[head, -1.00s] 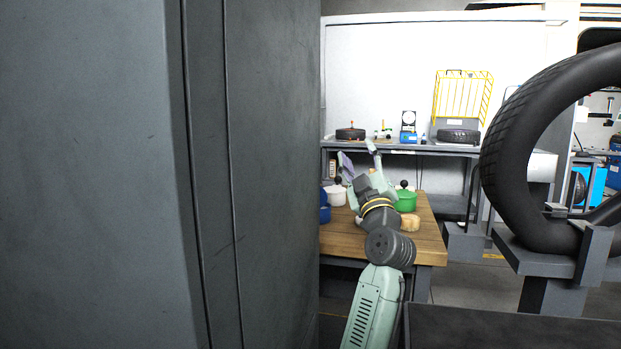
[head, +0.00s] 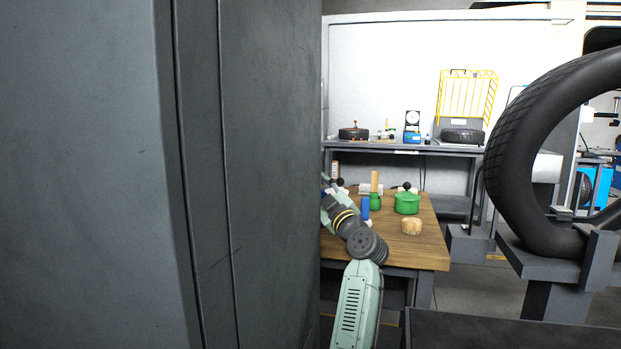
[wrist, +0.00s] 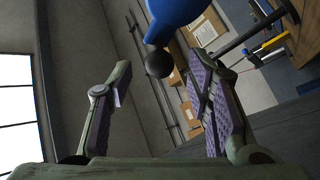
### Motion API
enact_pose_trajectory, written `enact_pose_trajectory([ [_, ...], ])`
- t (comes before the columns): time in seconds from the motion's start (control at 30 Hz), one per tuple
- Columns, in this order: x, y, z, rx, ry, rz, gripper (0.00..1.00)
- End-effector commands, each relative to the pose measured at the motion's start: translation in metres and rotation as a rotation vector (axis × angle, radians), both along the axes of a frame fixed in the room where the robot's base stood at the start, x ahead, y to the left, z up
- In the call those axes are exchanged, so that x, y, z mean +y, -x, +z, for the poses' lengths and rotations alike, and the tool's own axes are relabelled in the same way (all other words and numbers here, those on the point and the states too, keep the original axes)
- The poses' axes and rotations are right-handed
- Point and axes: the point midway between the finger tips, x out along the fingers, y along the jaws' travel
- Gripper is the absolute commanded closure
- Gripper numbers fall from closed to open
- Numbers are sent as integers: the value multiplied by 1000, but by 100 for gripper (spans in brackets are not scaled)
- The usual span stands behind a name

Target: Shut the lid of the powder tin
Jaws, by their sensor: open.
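In the wrist view a blue rounded part with a black ball knob (wrist: 158,63) shows at the top centre. It looks like the lid of a blue tin, which I take to be the powder tin. My gripper (wrist: 160,85) is open and empty, its purple-padded fingers spread on either side below the knob. The knob appears beyond the fingertips, and I see no contact. In the head view the dark cabinet edge and my arm hide the gripper's end and most of the blue tin, so the lid's angle is unclear.
A tall dark cabinet (head: 260,180) blocks the left. The wooden table (head: 425,250) holds a green pot (head: 407,204), a round wooden piece (head: 412,227), a small blue cylinder (head: 365,208) and a green-based, wooden-handled item (head: 375,192). A large tyre (head: 505,150) stands right.

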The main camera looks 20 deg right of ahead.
Motion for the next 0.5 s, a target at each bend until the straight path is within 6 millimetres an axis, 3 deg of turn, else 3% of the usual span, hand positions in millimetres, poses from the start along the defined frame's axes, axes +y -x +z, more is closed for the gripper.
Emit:
enact_pose_trajectory([
  [0.2,4,-29,11,0,-2,1,54],
  [0.5,5,-38,12,-1,-1,-1,54],
])
